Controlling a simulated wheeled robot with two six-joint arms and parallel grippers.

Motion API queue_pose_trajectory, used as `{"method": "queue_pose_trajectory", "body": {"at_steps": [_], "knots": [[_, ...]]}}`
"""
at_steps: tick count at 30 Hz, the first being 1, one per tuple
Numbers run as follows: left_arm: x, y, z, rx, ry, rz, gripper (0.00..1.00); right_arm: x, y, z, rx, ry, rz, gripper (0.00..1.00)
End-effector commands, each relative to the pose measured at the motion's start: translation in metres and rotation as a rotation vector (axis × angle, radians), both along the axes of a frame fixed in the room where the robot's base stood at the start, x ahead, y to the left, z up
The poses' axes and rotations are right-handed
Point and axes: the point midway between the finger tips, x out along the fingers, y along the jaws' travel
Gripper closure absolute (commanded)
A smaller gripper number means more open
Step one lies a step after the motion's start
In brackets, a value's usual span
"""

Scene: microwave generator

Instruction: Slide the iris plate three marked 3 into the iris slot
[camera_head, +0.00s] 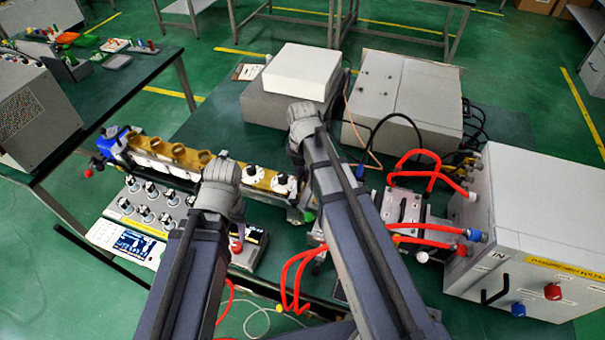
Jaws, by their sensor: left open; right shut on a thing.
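A long waveguide-like assembly (160,165) runs across the bench at the left middle, with brass-coloured round fittings and white-and-black knobs along it. I cannot make out the iris slot or any plate marked 3. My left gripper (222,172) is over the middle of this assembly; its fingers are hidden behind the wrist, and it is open. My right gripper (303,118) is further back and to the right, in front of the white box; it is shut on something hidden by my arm.
A control panel with knobs and a screen (131,242) lies at the left front. A white box (301,72) sits on a grey one at the back. A grey cabinet (401,95) stands behind my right arm. Red hoses (437,238) run to a large white unit (540,215) at the right.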

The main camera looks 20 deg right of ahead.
Motion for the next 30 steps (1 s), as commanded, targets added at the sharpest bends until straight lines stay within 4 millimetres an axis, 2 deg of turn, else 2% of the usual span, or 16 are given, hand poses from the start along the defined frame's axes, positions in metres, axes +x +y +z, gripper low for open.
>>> {"method": "queue_pose_trajectory", "body": {"at_steps": [30], "knots": [[0.000,0.000,-0.020,0.000,0.000,0.000,0.50,0.000,0.000,-0.020,0.000,0.000,0.000,1.00]]}}
